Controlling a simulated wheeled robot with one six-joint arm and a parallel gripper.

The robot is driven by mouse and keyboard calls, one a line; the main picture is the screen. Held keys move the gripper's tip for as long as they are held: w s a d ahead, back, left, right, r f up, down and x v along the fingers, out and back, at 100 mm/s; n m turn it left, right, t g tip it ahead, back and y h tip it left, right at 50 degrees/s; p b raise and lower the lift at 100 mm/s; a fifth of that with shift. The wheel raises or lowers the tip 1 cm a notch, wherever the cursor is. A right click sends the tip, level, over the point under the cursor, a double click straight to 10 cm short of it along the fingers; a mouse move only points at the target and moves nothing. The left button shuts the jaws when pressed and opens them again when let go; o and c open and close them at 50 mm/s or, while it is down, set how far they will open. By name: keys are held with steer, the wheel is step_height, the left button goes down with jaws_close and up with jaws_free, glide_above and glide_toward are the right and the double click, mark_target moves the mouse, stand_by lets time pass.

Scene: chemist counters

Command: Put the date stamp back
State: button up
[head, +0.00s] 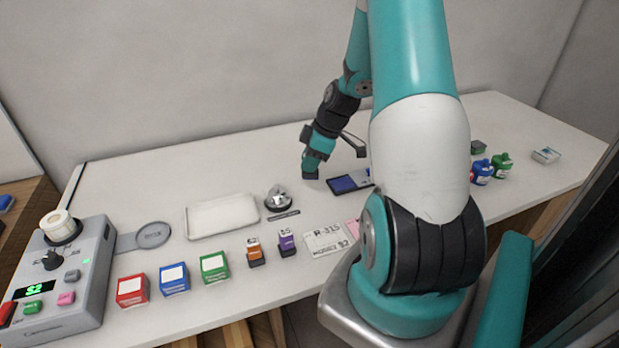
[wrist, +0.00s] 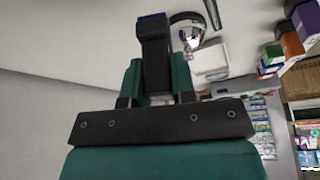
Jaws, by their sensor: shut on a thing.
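My gripper (head: 313,160) reaches down over the back of the white counter, left of the blue ink pad (head: 348,181). In the wrist view my gripper (wrist: 155,85) is shut on a dark upright block, which looks like the date stamp (wrist: 154,50), with a little blue at its far end. In the head view the stamp is mostly hidden by the fingers. I cannot tell whether it touches the counter.
A silver bell (head: 278,199) and a white tray (head: 222,215) stand left of my gripper. Orange (head: 254,252) and purple (head: 287,243) stamp-like items stand in front. Red (head: 132,290), blue (head: 174,279) and green (head: 214,267) boxes line the front edge.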

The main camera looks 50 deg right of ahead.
mark_target(309, 179)
steer(key=shift+f, duration=2.9)
steer(key=shift+f, duration=0.2)
steer(key=o, duration=0.8)
steer(key=shift+r, duration=0.15)
